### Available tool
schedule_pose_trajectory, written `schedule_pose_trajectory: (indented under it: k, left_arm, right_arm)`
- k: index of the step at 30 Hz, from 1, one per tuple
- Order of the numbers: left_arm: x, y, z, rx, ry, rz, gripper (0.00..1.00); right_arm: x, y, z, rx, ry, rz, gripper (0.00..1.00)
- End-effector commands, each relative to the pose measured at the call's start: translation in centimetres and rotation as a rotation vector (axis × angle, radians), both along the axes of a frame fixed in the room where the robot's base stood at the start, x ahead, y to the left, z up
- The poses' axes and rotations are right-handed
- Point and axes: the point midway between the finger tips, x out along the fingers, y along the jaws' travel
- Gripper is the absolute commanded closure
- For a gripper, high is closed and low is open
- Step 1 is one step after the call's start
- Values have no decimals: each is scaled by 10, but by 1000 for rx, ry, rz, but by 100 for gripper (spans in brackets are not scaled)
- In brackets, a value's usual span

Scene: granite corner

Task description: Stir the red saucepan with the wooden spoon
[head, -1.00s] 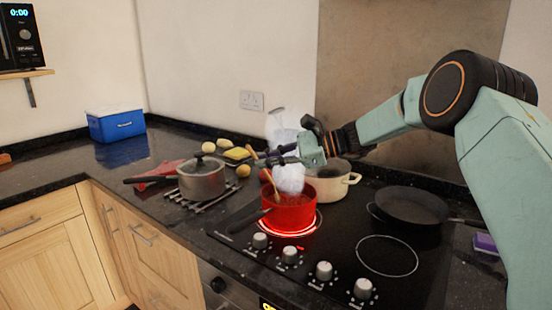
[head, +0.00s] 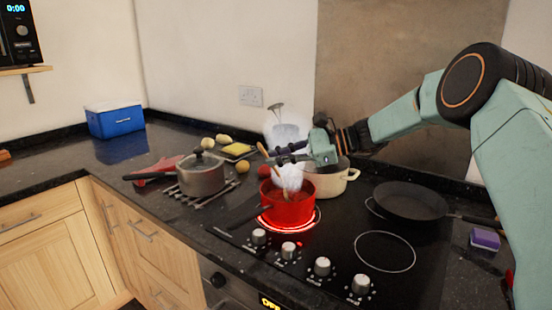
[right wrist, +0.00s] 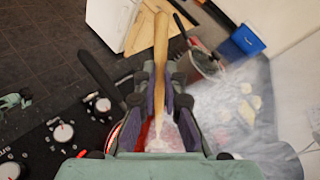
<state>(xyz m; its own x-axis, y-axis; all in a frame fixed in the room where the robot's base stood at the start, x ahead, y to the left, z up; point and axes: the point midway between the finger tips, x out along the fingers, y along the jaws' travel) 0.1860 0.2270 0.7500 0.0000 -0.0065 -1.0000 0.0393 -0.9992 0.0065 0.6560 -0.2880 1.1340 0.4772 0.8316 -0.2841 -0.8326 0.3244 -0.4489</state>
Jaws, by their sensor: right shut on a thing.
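The red saucepan (head: 288,208) stands on a glowing red ring of the black hob in the head view, with white steam rising from it. My right gripper (head: 280,155) is above the saucepan, shut on the wooden spoon (head: 267,160). The spoon's lower end goes down toward the pan's inside; steam and the rim hide its tip. In the right wrist view the spoon (right wrist: 161,45) runs between the two fingers, with the saucepan partly hidden beneath the gripper.
A cream pot (head: 334,180) stands close behind the saucepan, and a black frying pan (head: 410,202) is at right. A lidded grey pot (head: 201,176) sits on a rack at left. A blue box (head: 115,120) and a purple sponge (head: 485,238) lie farther off. The front right ring is bare.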

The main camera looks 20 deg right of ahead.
Motion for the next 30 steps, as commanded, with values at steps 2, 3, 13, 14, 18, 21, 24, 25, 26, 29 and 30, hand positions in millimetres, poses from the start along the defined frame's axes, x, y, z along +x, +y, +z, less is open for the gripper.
schedule_pose_trajectory:
  k: [2,3,13,14,18,21,24,25,26,29,30]
  left_arm:
    - [0,0,0,0,0,0,45]
    - [0,0,0,0,0,0,45]
    - [0,0,17,0,0,0,45]
    - [0,0,19,0,0,0,45]
    - [0,0,26,0,0,0,45]
    - [0,0,31,0,0,0,45]
    - [0,0,36,0,0,0,45]
    - [0,0,37,0,0,0,45]
    - [0,0,39,0,0,0,45]
    - [0,0,44,0,0,0,45]
    - [0,0,46,0,0,0,45]
  right_arm:
    - [0,0,0,0,0,0,100]
    - [0,0,0,1,0,0,100]
    - [-7,11,23,0,-1,1,100]
    - [-7,12,26,0,-1,1,100]
    - [-10,18,36,2,-1,1,100]
    - [-13,21,43,1,0,0,100]
    - [-15,25,50,1,0,0,100]
    - [-16,26,52,2,-1,1,100]
    - [-16,28,54,2,-1,1,100]
    - [-19,31,62,2,-1,1,100]
    - [-20,33,65,0,-1,1,100]
